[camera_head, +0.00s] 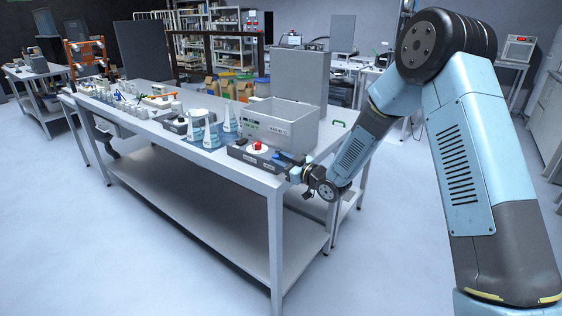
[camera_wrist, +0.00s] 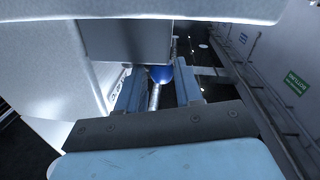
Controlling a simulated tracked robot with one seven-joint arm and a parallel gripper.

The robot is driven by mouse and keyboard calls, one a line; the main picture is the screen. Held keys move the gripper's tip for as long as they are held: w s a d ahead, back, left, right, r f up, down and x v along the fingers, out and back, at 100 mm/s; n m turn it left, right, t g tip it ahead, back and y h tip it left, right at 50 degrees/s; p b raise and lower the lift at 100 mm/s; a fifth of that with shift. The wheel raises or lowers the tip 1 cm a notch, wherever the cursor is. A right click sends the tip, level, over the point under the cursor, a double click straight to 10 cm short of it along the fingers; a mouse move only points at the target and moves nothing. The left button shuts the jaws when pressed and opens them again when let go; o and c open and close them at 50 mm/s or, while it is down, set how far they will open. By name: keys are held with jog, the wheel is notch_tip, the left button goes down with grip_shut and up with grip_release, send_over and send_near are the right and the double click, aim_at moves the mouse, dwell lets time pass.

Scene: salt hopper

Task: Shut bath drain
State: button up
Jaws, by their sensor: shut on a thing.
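The bath (camera_head: 280,122) is a grey open-topped box on the near right end of the long bench. A low dark control box with a red button (camera_head: 257,146) stands in front of it. My gripper (camera_head: 294,173) is at the bench's right end, beside that control box. In the wrist view my gripper (camera_wrist: 161,85) has its two fingers on either side of a blue rounded knob (camera_wrist: 160,74) on a metal lever (camera_wrist: 154,98). It is shut on this knob. In the head view the knob is too small to tell apart from the gripper. The drain opening is not visible.
Conical flasks (camera_head: 212,134) stand on the bench (camera_head: 238,178) left of the bath. A tall grey panel (camera_head: 300,78) rises behind the bath. A green handle (camera_head: 339,123) is at the bench's far right edge.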

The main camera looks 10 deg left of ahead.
jog(key=shift+s+a, duration=0.1)
jog(key=shift+a, duration=0.05)
jog(key=shift+s+a+m+t+h, duration=0.15)
jog(key=shift+a+m+t+h, duration=0.25)
jog(key=shift+m+t+h, duration=0.4)
jog(key=shift+s+a+m+t+h, duration=0.1)
jog(key=shift+a+m+t+h, duration=0.4)
jog(key=shift+t, duration=0.5)
jog(key=shift+a+r+m+t+h, duration=0.1)
jog(key=shift+a+m+t+h, duration=0.2)
jog(key=shift+m+t+h, duration=0.5)
jog(key=shift+a+m+t+h, duration=0.3)
jog(key=shift+m+t+h, duration=0.4)
jog(key=shift+h, duration=0.1)
jog(key=shift+a+r, duration=0.1)
jog(key=o, duration=1)
jog(key=shift+w, duration=0.1)
jog(key=shift+c, duration=0.2)
